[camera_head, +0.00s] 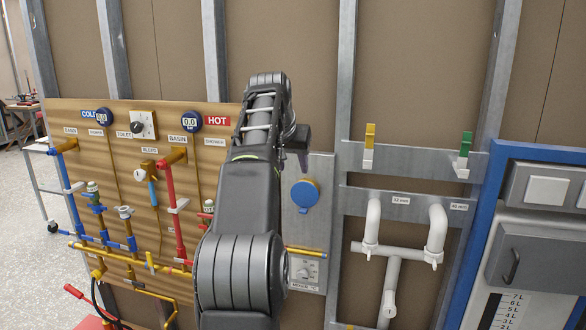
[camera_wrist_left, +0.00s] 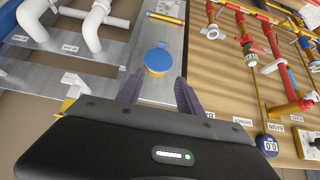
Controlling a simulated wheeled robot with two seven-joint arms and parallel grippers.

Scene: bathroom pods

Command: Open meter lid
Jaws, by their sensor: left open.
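The water meter's round blue lid (camera_head: 305,192) is on the grey metal panel right of my left arm. It lies flat over the meter, with a small tab at its lower edge. In the left wrist view the blue lid (camera_wrist_left: 158,58) sits on a yellowish body, with the tab at its top side. My left gripper (camera_head: 297,150) is in front of the panel, above the lid in the head view. In the wrist view its two dark fingers (camera_wrist_left: 160,92) are spread, with the lid just beyond their tips. Nothing is between them. My right gripper is not in view.
A wooden board (camera_head: 120,220) with red, blue and yellow pipes stands left of my arm. White drain pipes (camera_head: 391,270) and yellow and green clips are at the right. A yellow pipe (camera_head: 306,252) crosses the panel below the lid. A blue-framed cabinet stands far right.

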